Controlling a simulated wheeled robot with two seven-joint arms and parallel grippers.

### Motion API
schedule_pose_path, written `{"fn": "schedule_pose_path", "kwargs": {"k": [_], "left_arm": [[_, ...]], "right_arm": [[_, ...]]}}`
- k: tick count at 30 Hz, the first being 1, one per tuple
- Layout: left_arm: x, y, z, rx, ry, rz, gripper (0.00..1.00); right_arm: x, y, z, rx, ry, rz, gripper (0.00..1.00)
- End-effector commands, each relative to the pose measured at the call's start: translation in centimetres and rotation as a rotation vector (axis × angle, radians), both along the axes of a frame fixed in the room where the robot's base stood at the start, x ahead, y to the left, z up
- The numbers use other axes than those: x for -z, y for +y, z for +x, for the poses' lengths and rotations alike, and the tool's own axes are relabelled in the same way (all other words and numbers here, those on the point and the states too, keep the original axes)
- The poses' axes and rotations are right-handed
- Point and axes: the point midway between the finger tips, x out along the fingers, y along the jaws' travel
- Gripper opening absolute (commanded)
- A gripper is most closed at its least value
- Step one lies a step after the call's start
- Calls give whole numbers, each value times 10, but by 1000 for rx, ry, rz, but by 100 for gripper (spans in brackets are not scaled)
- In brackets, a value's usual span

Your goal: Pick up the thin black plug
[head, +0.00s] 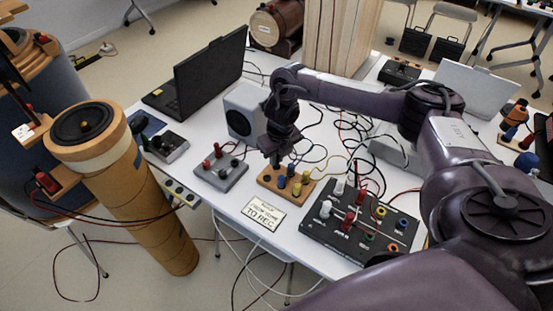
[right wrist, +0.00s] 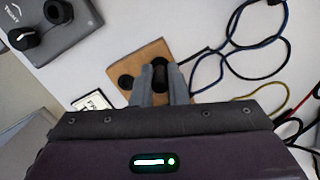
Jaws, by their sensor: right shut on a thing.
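My right gripper (head: 276,160) points down at the back left part of a small wooden block (head: 268,184) that carries yellow and blue plugs. In the right wrist view its two grey fingers (right wrist: 160,82) are closed on the thin black plug (right wrist: 159,68), a dark upright piece between them. The wooden block (right wrist: 150,52) lies right beneath. I cannot tell whether the plug is still seated in the block. In the head view the plug is hidden by the gripper. My left gripper is not in view.
A grey box (head: 222,174) with red and black plugs stands left of the block. A larger black panel (head: 345,235) with many plugs stands right. A paper sign (head: 264,213) lies in front. A white speaker (head: 242,112) and loose cables (head: 320,150) are behind.

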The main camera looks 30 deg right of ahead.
Motion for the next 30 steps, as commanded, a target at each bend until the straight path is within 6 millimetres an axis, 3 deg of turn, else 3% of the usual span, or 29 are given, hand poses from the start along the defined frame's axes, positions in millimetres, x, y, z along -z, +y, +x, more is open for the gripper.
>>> {"fn": "schedule_pose_path", "kwargs": {"k": [7,12,18,24,30], "left_arm": [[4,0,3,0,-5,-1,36],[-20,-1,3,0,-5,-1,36],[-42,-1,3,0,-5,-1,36],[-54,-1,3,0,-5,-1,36],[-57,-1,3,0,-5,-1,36]], "right_arm": [[-46,0,2,-2,-7,0,0],[-101,0,2,-3,-10,-2,0],[-150,0,2,-2,-7,-2,0],[-179,0,1,-2,-4,-1,0],[-188,0,0,-1,-1,0,0]]}}
